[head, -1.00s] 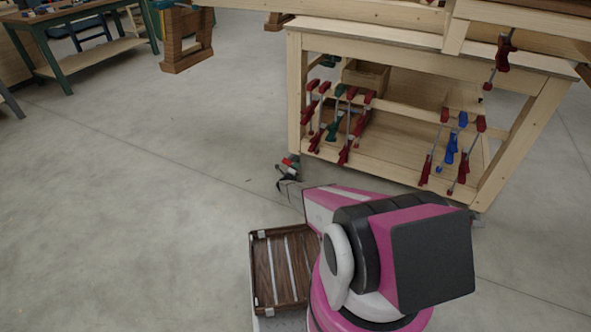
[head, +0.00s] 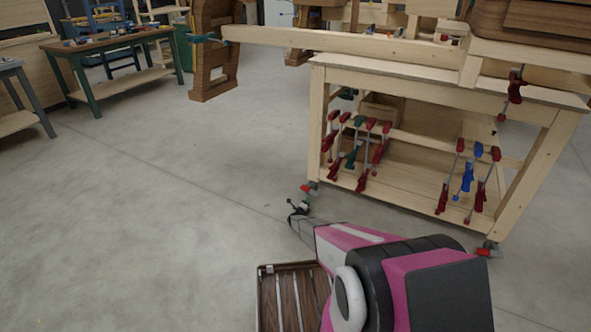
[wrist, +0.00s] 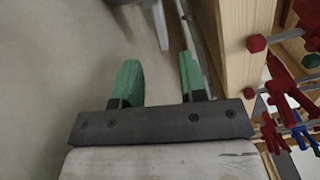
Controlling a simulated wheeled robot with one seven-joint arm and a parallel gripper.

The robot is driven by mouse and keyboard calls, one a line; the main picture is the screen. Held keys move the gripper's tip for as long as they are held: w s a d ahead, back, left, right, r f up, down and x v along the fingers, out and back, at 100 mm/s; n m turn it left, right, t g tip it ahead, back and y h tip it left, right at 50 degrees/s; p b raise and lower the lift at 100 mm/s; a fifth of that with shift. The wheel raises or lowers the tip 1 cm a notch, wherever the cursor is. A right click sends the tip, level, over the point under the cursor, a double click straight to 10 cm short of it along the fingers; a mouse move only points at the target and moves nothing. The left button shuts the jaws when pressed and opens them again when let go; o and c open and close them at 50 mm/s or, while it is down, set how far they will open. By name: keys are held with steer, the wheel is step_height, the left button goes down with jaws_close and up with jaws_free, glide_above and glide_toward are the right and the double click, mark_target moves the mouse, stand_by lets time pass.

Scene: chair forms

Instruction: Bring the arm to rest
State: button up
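My arm, pink, white and black, reaches away from me in the head view. My gripper (head: 298,209) is at its far end, low over the floor and close to the left front leg of the wooden workbench (head: 440,82). In the wrist view my gripper (wrist: 160,82) shows two green fingertips well apart. Only bare floor shows between them, so it is open and empty. The workbench's pale post (wrist: 243,50) stands just right of the fingers there. Whether they touch anything is hard to tell.
Red, green and blue clamps (head: 467,178) hang on the workbench. A brown slatted tray (head: 266,300) lies left of my arm's base. A green-legged table (head: 105,42) stands far back left. The concrete floor (head: 140,200) on the left is clear.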

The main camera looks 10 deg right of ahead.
steer(key=s+a+r+n+g+y, duration=0.1)
steer(key=s+a+r+n+y, duration=0.35)
steer(key=r, duration=0.55)
steer(key=s+a+r+n+g+y, duration=0.1)
steer(key=s+r+n+g+y, duration=0.15)
steer(key=s+r+n, duration=0.6)
steer(key=s+a+r+n+g+y, duration=0.1)
steer(key=s+a+r+n+y, duration=0.3)
steer(key=r, duration=0.7)
steer(key=s+d+r+n+g, duration=0.1)
steer(key=s+r+n+g, duration=0.2)
steer(key=s+r, duration=0.4)
steer(key=s+d+r+n+g, duration=0.1)
steer(key=s+r+n+g, duration=0.2)
steer(key=s, duration=1.5)
steer(key=s+d+r+n+g, duration=0.2)
steer(key=s+r+n+g, duration=0.2)
steer(key=s+r, duration=0.6)
steer(key=s+n, duration=0.1)
steer(key=s, duration=0.1)
steer(key=shift+s+r, duration=0.4)
steer(key=shift+d, duration=0.1)
